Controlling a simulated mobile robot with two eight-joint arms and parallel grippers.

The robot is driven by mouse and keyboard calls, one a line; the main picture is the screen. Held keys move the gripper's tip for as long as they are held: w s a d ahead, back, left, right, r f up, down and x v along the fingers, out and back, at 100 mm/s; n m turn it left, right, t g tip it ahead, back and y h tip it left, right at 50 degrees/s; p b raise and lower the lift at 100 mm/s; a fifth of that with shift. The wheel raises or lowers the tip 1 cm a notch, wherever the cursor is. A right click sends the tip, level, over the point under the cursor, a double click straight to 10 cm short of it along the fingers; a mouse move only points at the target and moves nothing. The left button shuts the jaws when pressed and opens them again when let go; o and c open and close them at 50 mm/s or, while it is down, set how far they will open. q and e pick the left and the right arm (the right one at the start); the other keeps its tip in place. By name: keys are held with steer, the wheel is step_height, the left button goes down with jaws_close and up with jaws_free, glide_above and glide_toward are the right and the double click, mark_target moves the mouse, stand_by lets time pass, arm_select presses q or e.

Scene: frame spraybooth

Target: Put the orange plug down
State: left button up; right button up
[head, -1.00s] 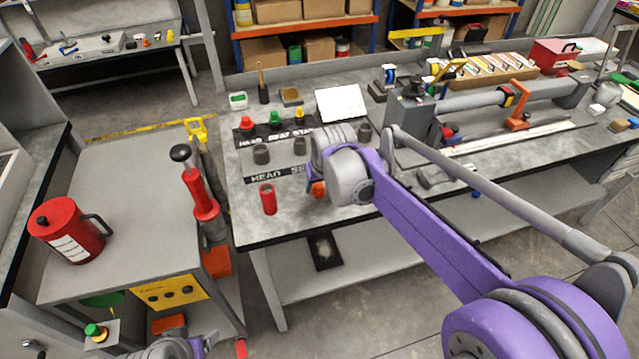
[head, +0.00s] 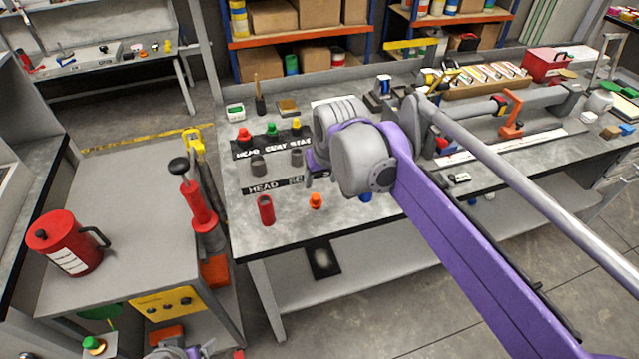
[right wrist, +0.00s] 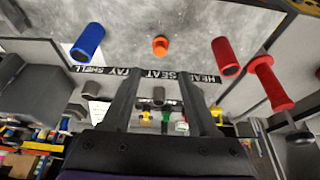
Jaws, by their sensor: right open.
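The orange plug (head: 316,200) stands on the grey bench top, near its front edge and to the right of a red cylinder (head: 266,210). It also shows in the right wrist view (right wrist: 160,46), beyond the fingertips. My right gripper (right wrist: 160,78) is open and empty, with its two fingers apart and clear of the plug. In the head view my right gripper (head: 312,166) is mostly hidden by my own purple and grey wrist, above the bench and behind the plug. My left gripper is not in view; only a bit of my left arm shows at the bottom edge.
A blue cylinder (right wrist: 88,42) stands on the other side of the plug. Labelled black strips (head: 272,185) lie on the bench, with grey sockets (head: 258,165) and coloured plugs (head: 272,129) behind. A red-handled tool (head: 196,200) stands left of the bench.

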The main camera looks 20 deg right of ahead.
steer(key=s+d+f, duration=0.1)
steer(key=s+f, duration=0.6)
steer(key=s, duration=0.4)
steer(key=s+d+f, duration=0.1)
steer(key=s+f, duration=0.6)
steer(key=s, duration=0.5)
steer(key=shift+s+d+f+t, duration=0.2)
steer(key=shift+d+f+t, duration=0.15)
steer(key=shift+d+t, duration=0.05)
